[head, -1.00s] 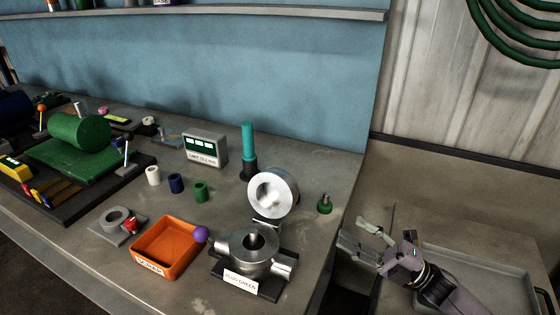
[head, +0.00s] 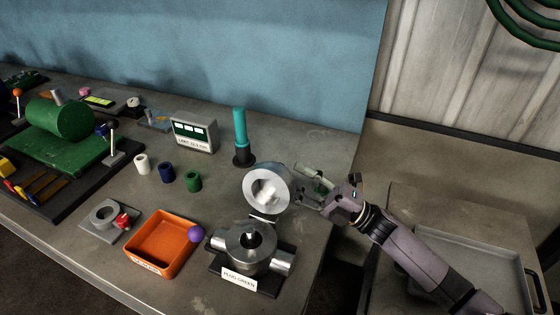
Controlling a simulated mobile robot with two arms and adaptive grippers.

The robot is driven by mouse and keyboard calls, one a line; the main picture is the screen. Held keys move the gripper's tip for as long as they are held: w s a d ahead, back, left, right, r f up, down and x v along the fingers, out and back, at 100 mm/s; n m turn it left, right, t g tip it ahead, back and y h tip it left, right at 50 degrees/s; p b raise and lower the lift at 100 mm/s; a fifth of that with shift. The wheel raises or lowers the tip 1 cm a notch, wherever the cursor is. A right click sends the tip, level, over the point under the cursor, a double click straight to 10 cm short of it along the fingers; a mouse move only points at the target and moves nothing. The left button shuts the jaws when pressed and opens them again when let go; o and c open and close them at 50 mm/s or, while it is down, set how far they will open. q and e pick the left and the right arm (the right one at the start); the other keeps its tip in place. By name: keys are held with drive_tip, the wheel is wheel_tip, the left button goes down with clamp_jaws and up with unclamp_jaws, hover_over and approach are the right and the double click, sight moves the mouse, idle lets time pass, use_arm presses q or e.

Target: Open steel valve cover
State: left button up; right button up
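The steel valve body (head: 250,243) sits on a dark base near the bench's front edge, with a round bore on top and stub pipes at its sides. Its round steel cover (head: 266,188) stands tilted up behind the body, swung off the bore, with its disc face toward me. My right gripper (head: 309,190) is just right of the cover, over the bench. Its fingers look apart, with nothing clearly held between them; whether they touch the cover's edge I cannot tell. My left gripper is out of view.
A label (head: 239,279) reading "PLUG GREEN" is in front of the valve. An orange tray (head: 160,270) and purple ball (head: 196,233) are left of it.

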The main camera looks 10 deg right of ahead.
sight(280, 169)
drive_tip(key=p+x, duration=0.1)
drive_tip(key=x, duration=0.3)
drive_tip(key=shift+w+a+r, duration=0.1)
drive_tip(key=shift+a, duration=0.15)
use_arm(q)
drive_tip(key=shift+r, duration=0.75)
use_arm(e)
clamp_jaws()
